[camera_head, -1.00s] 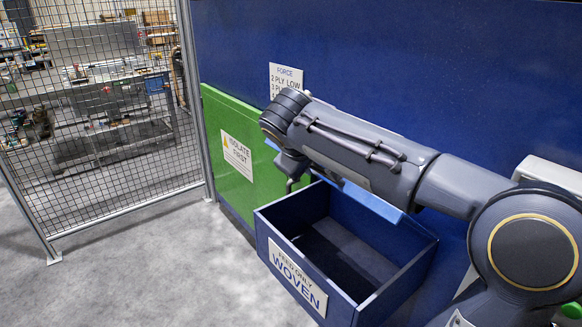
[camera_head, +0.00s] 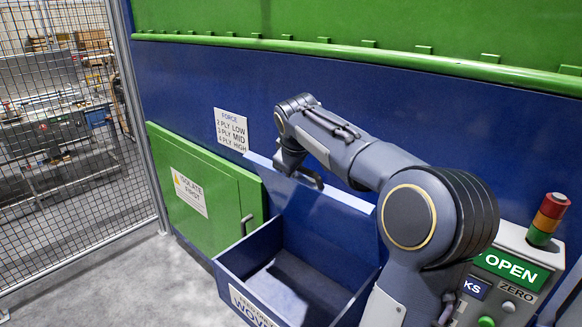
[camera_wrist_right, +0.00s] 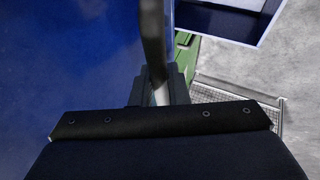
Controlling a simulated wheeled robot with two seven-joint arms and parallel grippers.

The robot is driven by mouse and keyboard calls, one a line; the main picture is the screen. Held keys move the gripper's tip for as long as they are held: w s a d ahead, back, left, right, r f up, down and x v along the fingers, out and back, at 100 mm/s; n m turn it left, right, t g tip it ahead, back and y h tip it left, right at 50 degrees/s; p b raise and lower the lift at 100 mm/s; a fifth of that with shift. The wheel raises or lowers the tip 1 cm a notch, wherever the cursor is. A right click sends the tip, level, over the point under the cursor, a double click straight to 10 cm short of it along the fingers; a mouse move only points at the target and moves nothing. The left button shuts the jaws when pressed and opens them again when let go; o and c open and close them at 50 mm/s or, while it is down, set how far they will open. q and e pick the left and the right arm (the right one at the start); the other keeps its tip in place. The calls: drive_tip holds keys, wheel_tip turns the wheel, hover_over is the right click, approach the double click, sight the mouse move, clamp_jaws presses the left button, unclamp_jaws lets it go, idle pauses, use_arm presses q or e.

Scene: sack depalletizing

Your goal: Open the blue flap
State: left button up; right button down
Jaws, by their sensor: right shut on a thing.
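The blue flap (camera_head: 335,222) stands raised at the back of the open blue bin, against the blue machine wall, with a lighter blue top edge. My right arm comes in from the right in the head view and reaches over it. My right gripper (camera_head: 297,172) is at the flap's upper left part, at a dark handle (camera_head: 312,181). In the right wrist view a dark bar (camera_wrist_right: 153,45) runs between the fingers, and the gripper is shut on it. The exact finger contact is hidden in the head view. My left gripper is not in view.
The blue bin (camera_head: 232,279), with a WOVEN sign, is open in front. A green door (camera_head: 180,180) with an ISOLATE FIRST sign is left of it. A control box (camera_head: 508,267) with a green OPEN sign stands right. A mesh fence (camera_head: 75,150) is far left; grey floor there is clear.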

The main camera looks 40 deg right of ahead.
drive_tip(key=shift+f, duration=0.1)
drive_tip(key=c, duration=1.4)
unclamp_jaws()
drive_tip(key=shift+d, duration=0.15)
drive_tip(key=v, duration=0.8)
drive_tip(key=shift+b, duration=0.35)
drive_tip(key=shift+f, duration=0.15)
drive_tip(key=s+a+f+m+y, duration=0.2)
drive_tip(key=s+a+f+y, duration=0.2)
drive_tip(key=s+a+f, duration=0.6)
drive_tip(key=s+a+f+m+y, duration=0.1)
drive_tip(key=s+a+f+y, duration=0.3)
drive_tip(key=s+a+f, duration=0.6)
drive_tip(key=a+f, duration=0.1)
drive_tip(key=a, duration=0.5)
drive_tip(key=shift+s+m+t, duration=0.3)
drive_tip(key=shift+m, duration=0.1)
